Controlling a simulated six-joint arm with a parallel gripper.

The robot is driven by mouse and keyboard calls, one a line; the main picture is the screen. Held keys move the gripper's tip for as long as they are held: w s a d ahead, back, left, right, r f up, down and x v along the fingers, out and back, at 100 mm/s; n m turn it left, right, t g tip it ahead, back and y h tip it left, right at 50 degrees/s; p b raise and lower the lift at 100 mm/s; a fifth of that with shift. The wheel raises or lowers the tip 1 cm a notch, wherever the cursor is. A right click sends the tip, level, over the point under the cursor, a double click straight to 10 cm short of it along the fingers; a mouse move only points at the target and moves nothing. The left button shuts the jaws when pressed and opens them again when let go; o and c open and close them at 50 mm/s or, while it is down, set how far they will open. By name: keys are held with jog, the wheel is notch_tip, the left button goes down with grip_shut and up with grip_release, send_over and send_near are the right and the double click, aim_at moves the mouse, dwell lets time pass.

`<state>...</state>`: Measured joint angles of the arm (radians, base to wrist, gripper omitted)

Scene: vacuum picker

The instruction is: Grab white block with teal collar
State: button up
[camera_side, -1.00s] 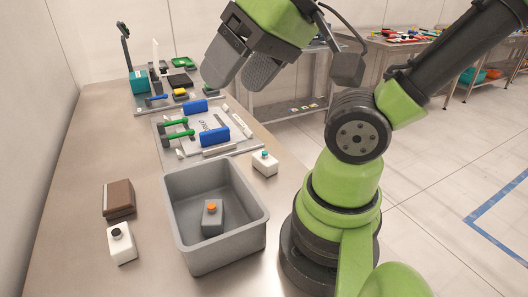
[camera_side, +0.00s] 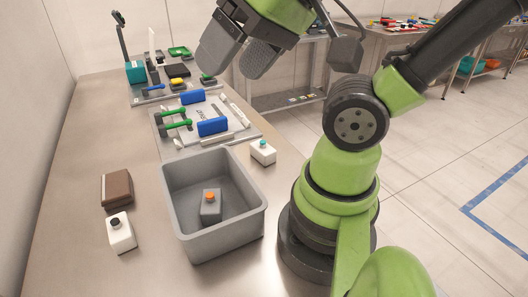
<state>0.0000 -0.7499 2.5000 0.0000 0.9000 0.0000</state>
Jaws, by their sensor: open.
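The white block with the teal collar (camera_side: 263,153) stands upright on the metal table, just beyond the right back corner of the grey bin, near the table's right edge. My gripper (camera_side: 227,68) is high above the table, up and to the left of the block in the picture. Its two grey padded fingers are apart with nothing between them. The block is in full view and nothing touches it.
The grey bin (camera_side: 248,222) holds a grey block with an orange collar (camera_side: 210,207). A white block with a black collar (camera_side: 120,235) and a brown box (camera_side: 117,187) stand left. A fixture plate with blue blocks (camera_side: 212,127) and green handles (camera_side: 178,125) lies behind.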

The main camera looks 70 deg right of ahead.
jog(key=m+g+h, duration=0.2)
jog(key=m+g, duration=0.1)
jog(key=g, duration=0.4)
send_over(263, 143)
jog(key=f, duration=2)
jog(key=shift+w, duration=0.2)
jog(key=f, duration=0.5)
jog(key=shift+s+d+f, duration=0.1)
jog(key=shift+s+d, duration=0.05)
jog(key=shift+s, duration=0.05)
jog(key=shift+f, duration=2.8)
jog(key=c, duration=1)
